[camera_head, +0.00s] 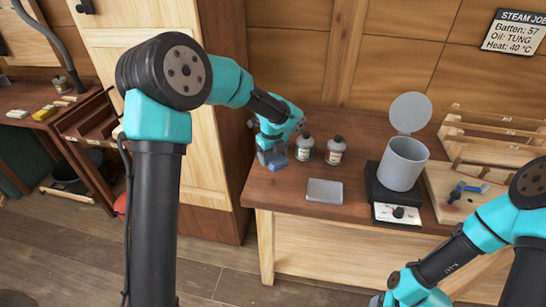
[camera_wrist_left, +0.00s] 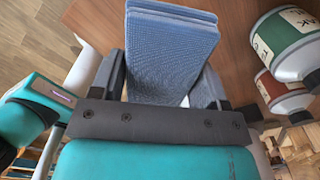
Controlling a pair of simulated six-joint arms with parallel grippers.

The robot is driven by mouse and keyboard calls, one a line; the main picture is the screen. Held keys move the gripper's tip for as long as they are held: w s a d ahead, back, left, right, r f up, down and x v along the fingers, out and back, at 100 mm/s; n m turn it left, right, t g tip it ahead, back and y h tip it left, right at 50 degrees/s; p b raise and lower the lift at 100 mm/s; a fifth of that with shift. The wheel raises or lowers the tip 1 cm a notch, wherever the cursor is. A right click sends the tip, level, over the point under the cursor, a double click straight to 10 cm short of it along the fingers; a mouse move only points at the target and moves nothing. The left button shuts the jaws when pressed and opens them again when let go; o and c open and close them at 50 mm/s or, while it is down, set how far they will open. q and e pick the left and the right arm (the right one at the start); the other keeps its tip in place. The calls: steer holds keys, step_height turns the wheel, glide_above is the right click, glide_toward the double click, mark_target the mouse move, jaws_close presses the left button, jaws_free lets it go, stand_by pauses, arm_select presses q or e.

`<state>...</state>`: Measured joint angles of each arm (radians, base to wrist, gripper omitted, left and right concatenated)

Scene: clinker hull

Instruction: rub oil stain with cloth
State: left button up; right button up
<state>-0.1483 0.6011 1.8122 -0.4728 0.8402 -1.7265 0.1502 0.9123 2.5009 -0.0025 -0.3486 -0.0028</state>
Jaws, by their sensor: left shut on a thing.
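A folded blue-grey cloth (camera_head: 277,161) is held in my left gripper (camera_head: 271,152) over the left end of the workbench. In the left wrist view the cloth (camera_wrist_left: 172,50) fills the space between the two dark fingers, its folded layers pointing away from the gripper. I cannot tell whether the cloth touches the bench top. I cannot make out an oil stain in either view. My right gripper (camera_head: 377,299) is cut off at the bottom edge of the head view, and its fingers cannot be made out.
Two labelled bottles, one green-labelled (camera_head: 305,148) and one red-labelled (camera_head: 335,151), stand close right of my left gripper. A flat grey plate (camera_head: 324,191) lies near the workbench's (camera_head: 280,190) front edge. A grey pot (camera_head: 402,165) with raised lid stands on a heater (camera_head: 397,212).

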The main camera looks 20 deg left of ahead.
arm_select(q)
steer(key=shift+w+d, duration=0.15)
steer(key=shift+d, duration=0.85)
steer(key=shift+f, duration=0.2)
